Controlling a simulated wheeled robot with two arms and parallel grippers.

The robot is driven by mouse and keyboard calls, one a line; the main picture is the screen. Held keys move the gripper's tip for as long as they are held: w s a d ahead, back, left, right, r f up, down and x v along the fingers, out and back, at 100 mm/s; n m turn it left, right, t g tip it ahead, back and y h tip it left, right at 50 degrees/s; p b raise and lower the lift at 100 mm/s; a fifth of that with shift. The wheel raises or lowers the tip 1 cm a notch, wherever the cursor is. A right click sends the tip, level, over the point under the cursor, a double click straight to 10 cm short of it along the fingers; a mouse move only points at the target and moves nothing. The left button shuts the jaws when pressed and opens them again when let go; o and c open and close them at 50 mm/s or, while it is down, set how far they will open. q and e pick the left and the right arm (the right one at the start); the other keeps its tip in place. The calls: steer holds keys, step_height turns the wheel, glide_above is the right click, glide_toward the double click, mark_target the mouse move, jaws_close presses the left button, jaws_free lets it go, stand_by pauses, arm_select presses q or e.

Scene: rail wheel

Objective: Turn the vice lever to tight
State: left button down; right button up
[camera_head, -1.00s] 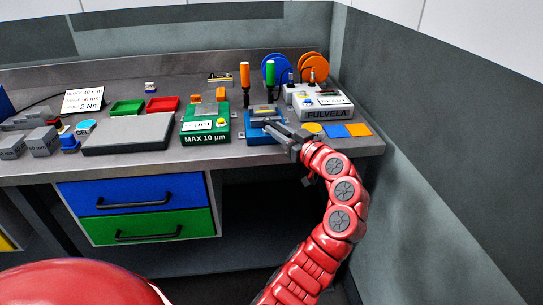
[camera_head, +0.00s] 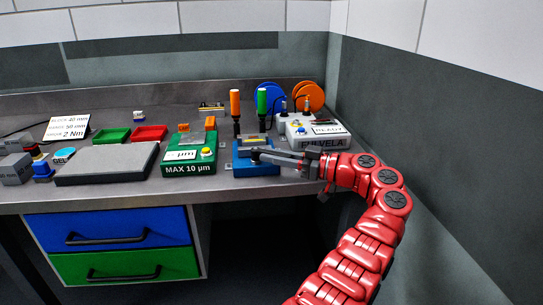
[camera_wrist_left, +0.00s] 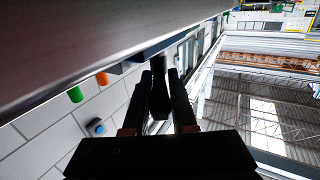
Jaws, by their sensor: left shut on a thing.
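The vice (camera_head: 256,171) is a blue block near the front edge of the bench, with a yellowish part on top. My left gripper (camera_head: 283,159) reaches in from the right, low across the front of the vice. In the left wrist view, its two dark fingers (camera_wrist_left: 159,82) are shut on a dark bar, the vice lever (camera_wrist_left: 158,98). In the head view, the fingers cover much of the lever, so its exact angle is hard to tell. My right gripper is out of view.
A green gauge block (camera_head: 188,168) stands left of the vice, with a grey plate (camera_head: 107,164) beyond it. Orange (camera_head: 235,103) and green (camera_head: 262,101) handled tools stand behind. A white-grey device (camera_head: 312,133) is at the right, close to my arm.

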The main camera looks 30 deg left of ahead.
mark_target(274, 154)
arm_select(q)
steer(key=shift+g, duration=0.3)
steer(key=c, duration=0.7)
jaws_free()
steer(key=shift+a, duration=0.1)
steer(key=shift+r, duration=0.1)
steer(key=r, duration=0.3)
steer(key=shift+s+d+r, duration=0.1)
steer(key=shift+s+d, duration=0.15)
steer(key=s+d, duration=0.2)
steer(key=s, duration=0.2)
steer(key=s+d+r+p, duration=0.1)
steer(key=s+d, duration=0.1)
steer(key=s, duration=0.3)
steer(key=s+d+p, duration=0.1)
steer(key=s+d, duration=0.1)
steer(key=s, duration=0.3)
steer(key=shift+r, duration=0.3)
